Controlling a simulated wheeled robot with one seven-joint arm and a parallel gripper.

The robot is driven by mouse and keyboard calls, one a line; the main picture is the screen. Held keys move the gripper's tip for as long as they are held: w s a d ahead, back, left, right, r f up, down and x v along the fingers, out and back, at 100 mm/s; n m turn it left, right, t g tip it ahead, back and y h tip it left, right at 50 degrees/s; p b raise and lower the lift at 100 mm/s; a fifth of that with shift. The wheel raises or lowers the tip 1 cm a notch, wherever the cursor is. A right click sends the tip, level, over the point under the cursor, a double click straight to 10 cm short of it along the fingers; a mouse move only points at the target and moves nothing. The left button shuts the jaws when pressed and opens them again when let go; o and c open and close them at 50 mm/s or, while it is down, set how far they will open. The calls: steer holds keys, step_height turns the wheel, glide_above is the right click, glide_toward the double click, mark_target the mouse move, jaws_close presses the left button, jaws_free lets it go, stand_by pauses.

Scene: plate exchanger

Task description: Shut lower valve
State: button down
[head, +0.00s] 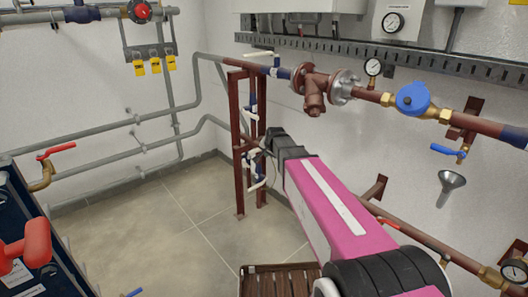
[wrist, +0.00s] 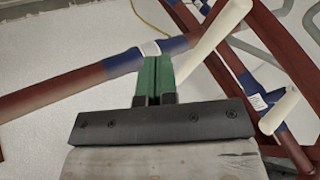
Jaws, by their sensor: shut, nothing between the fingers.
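In the wrist view my gripper (wrist: 155,64) has its green fingers shut together and empty. A white valve lever (wrist: 214,40) runs diagonally just right of the fingertips. It looks close to them, but I cannot tell whether they touch. A red and blue pipe (wrist: 70,90) passes behind the fingertips. A second white lever (wrist: 279,111) shows further right by a blue pipe section. In the head view a low white lever (head: 257,185) shows on the dark red stand (head: 239,130). My gripper's fingertips are hard to make out there, near the stand's middle.
Above, a brown pipe with a flanged strainer (head: 315,90) and a blue meter (head: 412,98) runs along the right wall. A lower brown pipe (head: 405,227) passes right of my arm. A slatted wooden box (head: 280,280) stands on the floor. Floor left of the stand is clear.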

steer(key=a+v, duration=0.1)
steer(key=v, duration=0.9)
steer(key=s+d+f+n+g, duration=0.3)
steer(key=s+d+f, duration=0.2)
steer(key=s+f, duration=0.5)
steer(key=s+d+f+n+g+h, duration=0.1)
steer(key=s+d+f+n+g, duration=0.2)
steer(key=s+d+f, duration=0.3)
steer(key=s+f+g, duration=0.1)
steer(key=s+f, duration=0.3)
steer(key=s, duration=0.1)
steer(key=shift+f+h, duration=0.3)
steer(key=shift+f, duration=0.05)
steer(key=shift+s+d, duration=0.1)
